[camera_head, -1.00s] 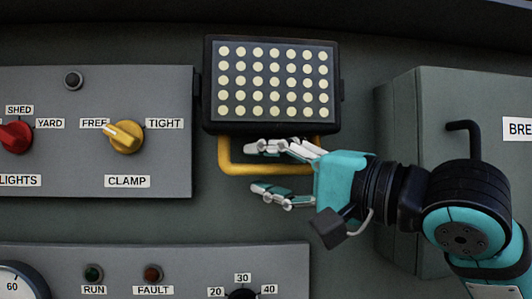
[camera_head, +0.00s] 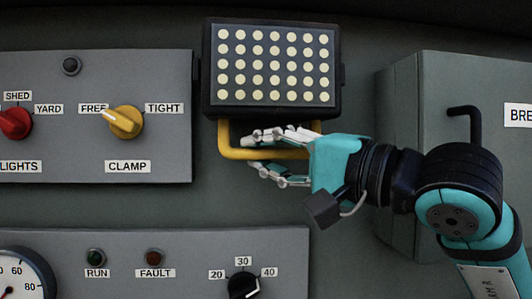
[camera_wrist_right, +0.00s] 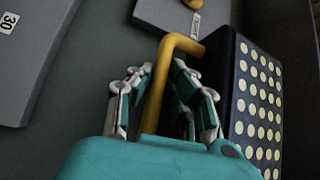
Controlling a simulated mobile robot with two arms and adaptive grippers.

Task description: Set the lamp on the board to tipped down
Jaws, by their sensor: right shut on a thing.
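The lamp (camera_head: 272,65) is a black box with rows of pale round lights, mounted on the grey board. A yellow bar handle (camera_head: 232,153) hangs below it. My right gripper (camera_head: 262,152) comes from the right with its fingers above and below the handle's lower bar, shut on it. In the right wrist view the yellow handle (camera_wrist_right: 157,90) passes between the two fingers, and the lamp (camera_wrist_right: 255,100) is on the right. The fingers hide part of the bar. My left gripper is not in view.
Left of the lamp is a panel with the yellow clamp knob (camera_head: 125,122) and a red knob (camera_head: 16,123). A lower panel has the run light (camera_head: 95,257), the fault light (camera_head: 154,257) and a dial (camera_head: 243,286). A grey box with a black hooked handle (camera_head: 468,122) stands at right.

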